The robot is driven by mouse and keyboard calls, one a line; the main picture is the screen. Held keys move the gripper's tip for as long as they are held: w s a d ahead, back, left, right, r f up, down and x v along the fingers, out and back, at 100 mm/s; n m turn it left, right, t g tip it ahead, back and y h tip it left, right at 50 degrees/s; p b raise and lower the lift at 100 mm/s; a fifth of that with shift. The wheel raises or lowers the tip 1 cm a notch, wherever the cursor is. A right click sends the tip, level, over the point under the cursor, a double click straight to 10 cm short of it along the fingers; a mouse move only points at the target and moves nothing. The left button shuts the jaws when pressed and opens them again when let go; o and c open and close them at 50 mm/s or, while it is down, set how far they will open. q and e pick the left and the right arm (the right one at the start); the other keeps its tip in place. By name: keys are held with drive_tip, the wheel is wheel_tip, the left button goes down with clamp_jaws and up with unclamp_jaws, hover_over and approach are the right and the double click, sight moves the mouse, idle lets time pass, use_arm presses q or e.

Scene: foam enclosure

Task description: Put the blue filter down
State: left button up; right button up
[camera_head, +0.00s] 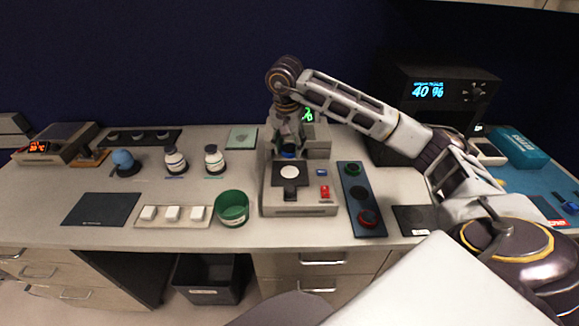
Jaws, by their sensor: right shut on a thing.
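My right arm reaches in from the right and its gripper (288,142) points down over the back part of the grey device in the middle of the bench. The gripper is shut on the blue filter (288,153), of which a dark blue edge shows below the fingers. The filter is just behind a white round disc (290,172) on the device. I cannot tell whether the filter touches the device. My left gripper is not in view.
The grey device (300,208) has a red switch. To its right is a dark blue strip (352,180) with round pieces, one red. To its left stand a green cup (231,208), a tray (150,222) of white blocks, two bottles and a dark mat (101,209).

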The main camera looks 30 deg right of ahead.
sight(289, 149)
wheel_tip(289, 149, down, 4)
drive_tip(key=shift+r, duration=0.1)
drive_tip(key=shift+f, duration=0.25)
drive_tip(key=shift+f+p, duration=0.45)
drive_tip(key=shift+f, duration=1.2)
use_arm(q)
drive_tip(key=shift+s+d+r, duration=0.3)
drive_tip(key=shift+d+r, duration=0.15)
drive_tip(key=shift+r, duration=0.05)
use_arm(e)
drive_tip(key=shift+f, duration=0.2)
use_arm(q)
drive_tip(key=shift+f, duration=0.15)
use_arm(e)
drive_tip(key=shift+f, duration=0.1)
drive_tip(key=o, duration=1)
